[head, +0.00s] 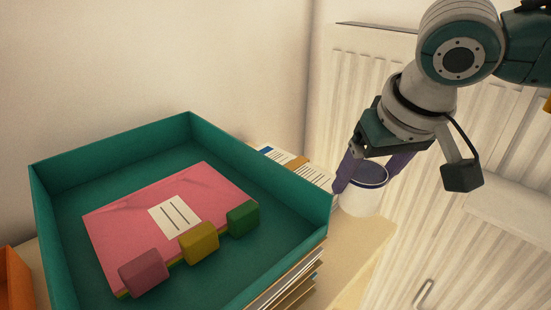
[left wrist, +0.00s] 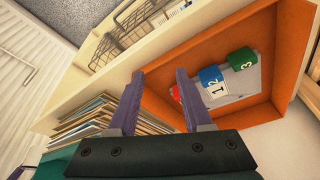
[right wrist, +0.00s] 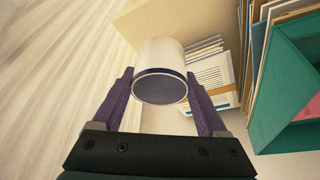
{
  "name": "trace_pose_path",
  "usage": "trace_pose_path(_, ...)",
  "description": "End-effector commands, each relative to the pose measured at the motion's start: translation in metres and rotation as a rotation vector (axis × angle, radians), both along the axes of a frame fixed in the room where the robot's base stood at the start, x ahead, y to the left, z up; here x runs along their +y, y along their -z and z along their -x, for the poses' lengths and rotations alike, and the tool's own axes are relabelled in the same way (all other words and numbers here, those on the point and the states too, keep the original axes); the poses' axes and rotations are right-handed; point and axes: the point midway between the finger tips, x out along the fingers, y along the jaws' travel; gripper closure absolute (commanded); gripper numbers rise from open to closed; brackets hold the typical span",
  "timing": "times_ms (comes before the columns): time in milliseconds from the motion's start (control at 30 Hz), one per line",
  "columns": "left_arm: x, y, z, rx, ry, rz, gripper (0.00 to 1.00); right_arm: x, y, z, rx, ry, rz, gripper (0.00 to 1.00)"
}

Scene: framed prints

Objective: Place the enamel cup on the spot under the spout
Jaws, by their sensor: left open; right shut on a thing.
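The enamel cup (head: 362,202), white with a dark blue rim, is between the purple fingers of my right gripper (head: 367,180), which is shut on it. The cup is near the corner of the pale wooden surface, right of the green tray. In the right wrist view the cup (right wrist: 160,58) shows its open rim towards the camera. I cannot tell whether its base touches the surface. My left gripper (left wrist: 160,74) is open and empty, above a pale shelf edge and an orange tray. No spout or spot under it shows in these views.
A green tray (head: 110,147) holds a pink folder (head: 125,210) and several coloured blocks, with stacked papers (head: 290,290) beneath. Papers (head: 297,165) lie behind the tray. A white radiator (head: 375,70) stands behind the cup. An orange tray (left wrist: 290,50) with numbered blocks and a wire basket (left wrist: 130,25) show near my left gripper.

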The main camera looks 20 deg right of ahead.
Motion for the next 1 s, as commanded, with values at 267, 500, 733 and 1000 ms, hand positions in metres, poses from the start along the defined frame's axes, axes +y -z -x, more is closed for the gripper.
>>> trace_pose_path(267,0.001,0.01,0.0,0.0,0.003,-0.004,0.5,0.0,0.033,0.0,0.001,0.0,0.0,0.86)
trace_pose_path(500,0.003,0.017,0.0,0.001,0.006,-0.01,0.5,0.0,0.059,0.0,-0.001,-0.001,0.001,0.86)
trace_pose_path(733,0.003,0.016,0.0,0.0,0.007,-0.011,0.5,0.0,0.058,0.0,-0.001,0.0,-0.001,0.86)
trace_pose_path(1000,0.003,0.017,0.0,0.001,0.006,-0.01,0.5,0.0,0.061,0.0,-0.001,0.0,-0.001,0.08)
